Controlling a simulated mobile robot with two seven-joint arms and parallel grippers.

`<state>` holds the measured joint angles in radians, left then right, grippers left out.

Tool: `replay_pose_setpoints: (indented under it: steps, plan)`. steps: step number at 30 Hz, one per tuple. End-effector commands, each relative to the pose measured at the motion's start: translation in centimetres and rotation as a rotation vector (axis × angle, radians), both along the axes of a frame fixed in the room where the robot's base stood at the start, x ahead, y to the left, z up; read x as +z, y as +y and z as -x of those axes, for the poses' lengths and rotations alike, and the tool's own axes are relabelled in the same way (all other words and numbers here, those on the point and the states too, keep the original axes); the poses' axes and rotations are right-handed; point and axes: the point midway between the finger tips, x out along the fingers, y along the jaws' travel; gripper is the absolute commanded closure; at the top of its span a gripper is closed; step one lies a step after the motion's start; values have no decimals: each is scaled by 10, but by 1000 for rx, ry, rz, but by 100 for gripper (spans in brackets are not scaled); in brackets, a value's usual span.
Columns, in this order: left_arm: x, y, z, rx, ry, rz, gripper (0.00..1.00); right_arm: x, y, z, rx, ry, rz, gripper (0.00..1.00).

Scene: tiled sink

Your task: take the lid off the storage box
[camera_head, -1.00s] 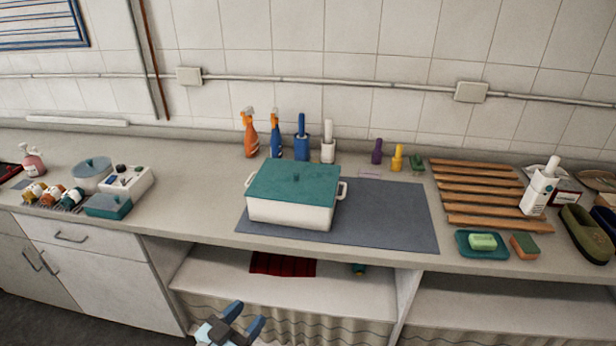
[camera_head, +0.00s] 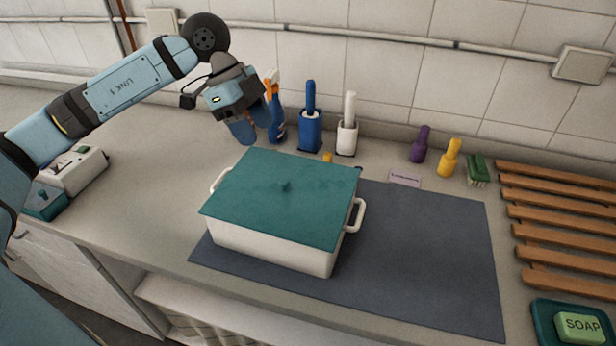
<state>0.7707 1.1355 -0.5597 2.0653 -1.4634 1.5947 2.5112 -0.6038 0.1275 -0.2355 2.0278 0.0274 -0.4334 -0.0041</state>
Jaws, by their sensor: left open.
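The storage box (camera_head: 270,249) is white with side handles and stands on a dark grey mat (camera_head: 430,260). My left gripper (camera_head: 258,128) is open and points down behind the back left part of the box, above the lid's level and apart from the knob. It partly hides the spray bottles behind it. My right gripper is not in view.
A blue brush holder (camera_head: 311,130) and a white one (camera_head: 347,135) stand behind the box. A wooden rack (camera_head: 560,225) and a soap dish (camera_head: 540,312) are at the right. The mat right of the box is clear.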

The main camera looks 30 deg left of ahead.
Motion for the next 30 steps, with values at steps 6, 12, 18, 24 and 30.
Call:
replay_pose_setpoints:
  steps: [6, 12, 18, 24, 30]
  plan:
    - [-16, 2, -1, 43, 9, -44, 48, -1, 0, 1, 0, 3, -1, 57]
    - [-53, -14, -4, 40, 10, -41, 48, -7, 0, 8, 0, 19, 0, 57]
    - [-74, -22, -7, 40, 6, -41, 48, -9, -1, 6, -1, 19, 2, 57]
    - [-84, -26, -9, 40, 8, -39, 48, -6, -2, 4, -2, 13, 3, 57]
    - [-111, -36, -16, 39, 9, -38, 48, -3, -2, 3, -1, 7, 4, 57]
